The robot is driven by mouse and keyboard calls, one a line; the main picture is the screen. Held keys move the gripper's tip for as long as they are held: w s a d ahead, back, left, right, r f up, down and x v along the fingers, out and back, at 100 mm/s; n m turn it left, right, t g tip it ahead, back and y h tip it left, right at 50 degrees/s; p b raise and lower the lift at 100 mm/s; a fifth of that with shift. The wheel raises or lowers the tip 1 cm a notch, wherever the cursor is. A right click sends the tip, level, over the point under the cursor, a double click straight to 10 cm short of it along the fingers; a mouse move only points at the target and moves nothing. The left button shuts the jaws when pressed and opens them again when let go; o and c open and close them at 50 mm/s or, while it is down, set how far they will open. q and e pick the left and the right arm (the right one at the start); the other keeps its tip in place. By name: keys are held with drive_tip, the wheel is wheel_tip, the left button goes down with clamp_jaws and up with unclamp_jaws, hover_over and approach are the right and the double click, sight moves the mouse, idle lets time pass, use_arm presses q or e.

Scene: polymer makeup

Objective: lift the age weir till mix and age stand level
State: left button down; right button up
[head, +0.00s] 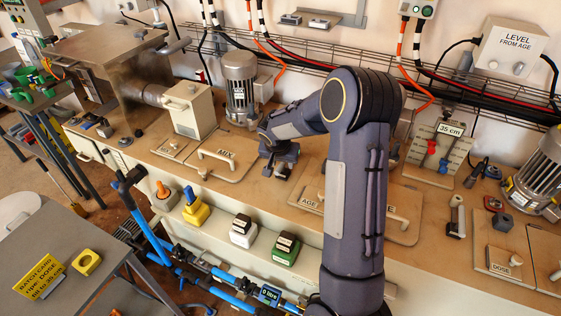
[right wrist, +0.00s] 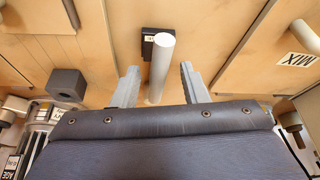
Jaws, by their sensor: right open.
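My right gripper (head: 283,168) is low over the bench between the MIX lid (head: 222,164) and the AGE lid (head: 318,192). In the right wrist view my right gripper (right wrist: 160,86) is open, with a pale round bar (right wrist: 161,62) between its fingers and visible gaps on both sides. A small dark block with a white label (right wrist: 147,45) is beside the bar; its text is unreadable. The bar is probably the age weir's handle, but I cannot confirm this. In the head view the gripper hides that spot. My left gripper is not in view.
A board marked 35 cm (head: 451,129) with red and blue markers stands at the back right, below a LEVEL FROM AGE box (head: 512,53). A grey motor (head: 239,85) stands behind the MIX lid. The DOSE lid (head: 503,262) is at the right.

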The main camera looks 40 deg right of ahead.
drive_tip(key=shift+w+d+f, duration=0.1)
drive_tip(key=shift+d+f, duration=0.1)
drive_tip(key=shift+f, duration=0.3)
clamp_jaws()
wheel_tip(320, 180, up, 9)
drive_tip(key=p, duration=0.2)
drive_tip(key=shift+p, duration=0.35)
drive_tip(key=shift+r, duration=0.15)
unclamp_jaws()
